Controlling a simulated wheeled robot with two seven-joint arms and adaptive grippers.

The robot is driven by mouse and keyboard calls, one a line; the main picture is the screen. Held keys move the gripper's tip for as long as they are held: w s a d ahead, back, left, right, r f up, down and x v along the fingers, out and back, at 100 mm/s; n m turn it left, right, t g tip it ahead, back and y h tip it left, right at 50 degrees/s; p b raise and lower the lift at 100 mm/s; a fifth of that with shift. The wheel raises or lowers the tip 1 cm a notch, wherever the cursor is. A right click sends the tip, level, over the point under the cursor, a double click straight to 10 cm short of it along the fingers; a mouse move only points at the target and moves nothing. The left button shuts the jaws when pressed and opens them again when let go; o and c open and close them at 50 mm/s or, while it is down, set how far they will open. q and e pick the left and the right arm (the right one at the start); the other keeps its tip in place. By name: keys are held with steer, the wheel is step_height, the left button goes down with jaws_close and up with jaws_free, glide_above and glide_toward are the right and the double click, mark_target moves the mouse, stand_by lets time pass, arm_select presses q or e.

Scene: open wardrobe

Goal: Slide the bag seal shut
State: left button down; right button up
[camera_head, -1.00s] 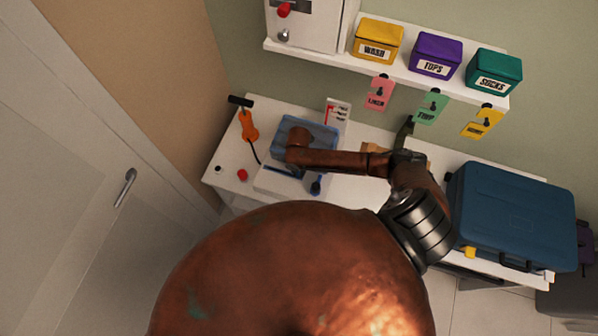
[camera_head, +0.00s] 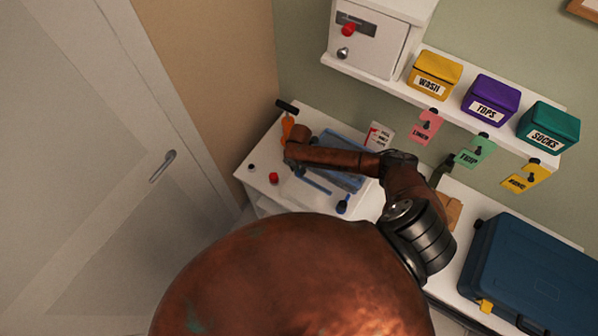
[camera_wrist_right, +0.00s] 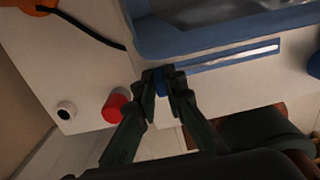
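The blue bag (camera_head: 345,140) lies on the white table, partly hidden behind my right forearm. Its long blue seal strip (camera_head: 316,182) runs along its near side, and the strip also shows in the right wrist view (camera_wrist_right: 235,57). In that view a small blue slider (camera_wrist_right: 163,84) sits at the strip's left end. My right gripper (camera_wrist_right: 164,82) has its dark fingertips close together on either side of the slider and seems shut on it.
A red knob (camera_head: 273,178) and a small dark-centred knob (camera_wrist_right: 66,110) stand left of the strip. An orange-handled tool (camera_head: 287,128) lies at the table's back left.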

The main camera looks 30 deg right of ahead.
steer(key=o, duration=0.5)
steer(key=shift+w, duration=0.3)
steer(key=shift+s, duration=0.1)
steer(key=shift+r, duration=0.2)
arm_select(q)
steer(key=shift+s+f, duration=0.1)
steer(key=shift+s, duration=0.7)
arm_select(e)
step_height(320, 180, up, 12)
steer(key=shift+f, duration=0.15)
